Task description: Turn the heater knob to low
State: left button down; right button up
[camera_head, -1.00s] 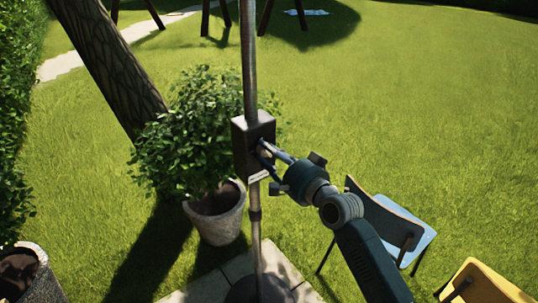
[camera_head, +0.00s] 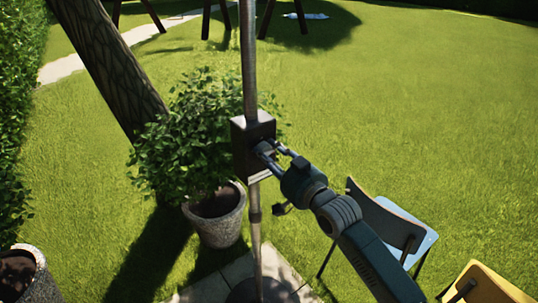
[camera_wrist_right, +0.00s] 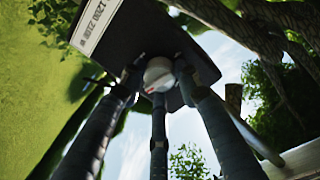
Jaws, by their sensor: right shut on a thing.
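The heater's dark control box (camera_head: 253,146) sits on a thin upright metal pole (camera_head: 249,60) in the middle of the head view. The knob (camera_wrist_right: 158,73) is a pale round piece on the box face in the right wrist view, with a small red mark on it. My right gripper (camera_head: 268,150) reaches the box from the lower right, and its fingers (camera_wrist_right: 157,88) are shut around the knob. In the head view the fingers hide the knob. The setting it points to cannot be read. My left gripper is not in view.
A leafy potted bush (camera_head: 216,214) stands behind the pole to the left, near a leaning tree trunk (camera_head: 112,70). A blue chair (camera_head: 408,222) and a yellow chair (camera_head: 484,284) stand at the lower right. The pole's base (camera_head: 258,290) rests on paving. Open lawn lies beyond.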

jog(key=shift+r+n, duration=0.4)
jog(key=shift+n, duration=0.3)
jog(key=shift+w+r, duration=0.1)
jog(key=shift+r, duration=0.05)
jog(key=o, duration=1.1)
jog(key=shift+f, duration=0.25)
jog(key=shift+s+d+f, duration=0.15)
jog(key=shift+s, duration=0.15)
jog(key=v, duration=1.1)
jog(key=shift+s+d, duration=0.15)
jog(key=shift+s, duration=0.05)
